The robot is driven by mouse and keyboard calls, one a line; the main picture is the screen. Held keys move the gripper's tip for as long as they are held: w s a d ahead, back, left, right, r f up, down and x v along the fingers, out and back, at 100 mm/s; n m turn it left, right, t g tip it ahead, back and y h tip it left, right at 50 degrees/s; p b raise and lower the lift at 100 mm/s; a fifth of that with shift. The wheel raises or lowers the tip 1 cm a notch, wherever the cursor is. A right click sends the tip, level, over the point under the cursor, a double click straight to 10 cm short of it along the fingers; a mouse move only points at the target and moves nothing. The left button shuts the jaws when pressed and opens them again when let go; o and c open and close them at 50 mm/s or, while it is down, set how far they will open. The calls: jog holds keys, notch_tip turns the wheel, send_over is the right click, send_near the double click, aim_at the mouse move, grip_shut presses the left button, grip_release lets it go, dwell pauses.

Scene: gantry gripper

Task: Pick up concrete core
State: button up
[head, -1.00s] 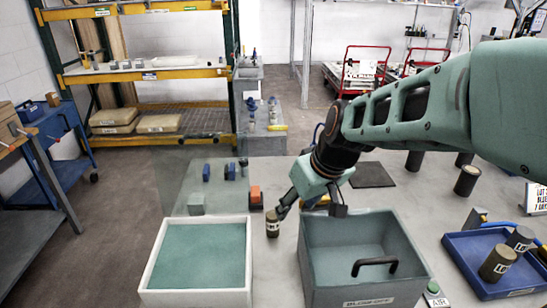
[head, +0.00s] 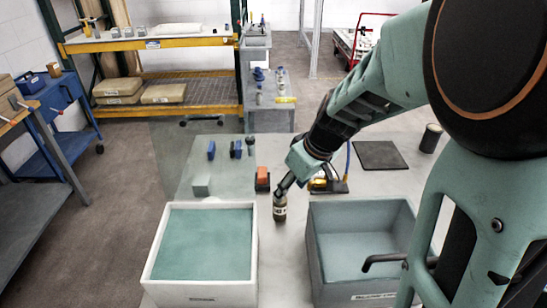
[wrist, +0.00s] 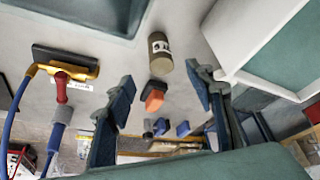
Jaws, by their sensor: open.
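The concrete core (head: 280,210) is a small grey-brown cylinder with a white label. It stands upright on the table, in the gap between the white-walled box and the grey bin. In the wrist view the core (wrist: 160,54) lies ahead, between the lines of the two fingers and just beyond their tips. My gripper (head: 284,190) is at the core's top end in the head view, tilted down towards it. In the wrist view my gripper (wrist: 165,84) is open, with nothing between its fingers. Contact with the core cannot be made out.
The white box (head: 152,250) with green filling is left of the core, the grey bin (head: 318,262) right. An orange-and-black block (head: 262,179) and a yellow-and-black tool (head: 328,183) lie behind. A dark mat (head: 380,155) and dark cylinder (head: 430,138) are at back right.

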aim_at(280, 205)
jog(key=shift+x, duration=5.5)
jog(key=shift+s, duration=0.1)
jog(key=shift+c, duration=0.2)
grip_shut()
